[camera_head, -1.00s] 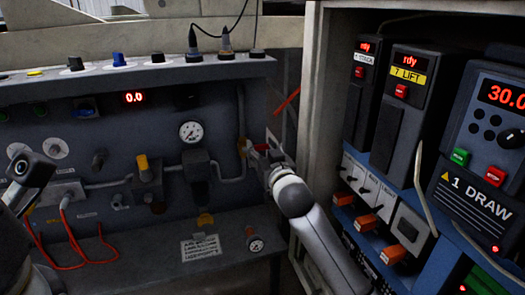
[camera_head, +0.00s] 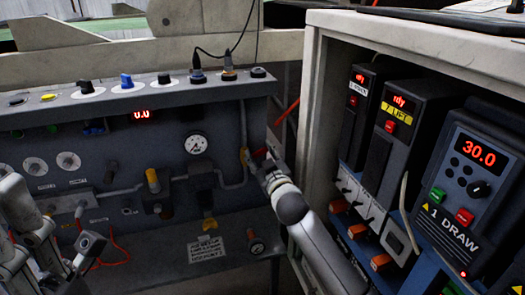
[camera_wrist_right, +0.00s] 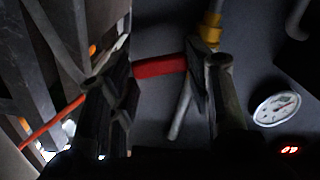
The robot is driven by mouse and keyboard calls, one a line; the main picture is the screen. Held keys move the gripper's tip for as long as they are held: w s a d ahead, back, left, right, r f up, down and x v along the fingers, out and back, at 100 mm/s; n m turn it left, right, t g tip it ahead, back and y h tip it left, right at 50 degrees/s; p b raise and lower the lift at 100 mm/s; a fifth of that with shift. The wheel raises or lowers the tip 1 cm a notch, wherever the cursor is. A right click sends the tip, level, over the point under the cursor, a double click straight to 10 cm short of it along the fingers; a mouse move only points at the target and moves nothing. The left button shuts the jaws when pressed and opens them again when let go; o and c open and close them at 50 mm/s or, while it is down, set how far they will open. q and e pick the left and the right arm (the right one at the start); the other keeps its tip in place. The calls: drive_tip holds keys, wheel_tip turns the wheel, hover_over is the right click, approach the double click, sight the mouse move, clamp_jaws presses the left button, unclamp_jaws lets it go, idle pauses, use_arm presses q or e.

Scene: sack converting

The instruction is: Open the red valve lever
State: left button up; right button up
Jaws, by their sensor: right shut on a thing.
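The red valve lever (camera_wrist_right: 160,67) lies between the two fingers of my right gripper (camera_wrist_right: 165,95) in the right wrist view, spanning from one to the other. Its far end is by a grey pipe with a yellow fitting (camera_wrist_right: 210,28). In the head view the lever shows only as a small red patch (camera_head: 258,153) beside my right gripper (camera_head: 267,163), which is shut on it at the right end of the grey panel. My left gripper (camera_head: 80,255) is low at the left, in front of the panel and away from the lever; its fingers are unclear.
The grey panel carries a round gauge (camera_head: 196,144), knobs and pipes. A pale cabinet frame (camera_head: 309,100) stands close to the right of my right arm, with drive units (camera_head: 465,175) inside. An orange-red rod (camera_head: 287,112) shows in the gap between them.

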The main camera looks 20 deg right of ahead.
idle(0.3)
drive_tip(key=o, duration=1.5)
drive_tip(key=shift+c, duration=0.2)
drive_tip(key=shift+s, duration=0.1)
drive_tip(key=s, duration=1.2)
drive_tip(key=shift+d, duration=0.2)
drive_tip(key=shift+w, duration=0.1)
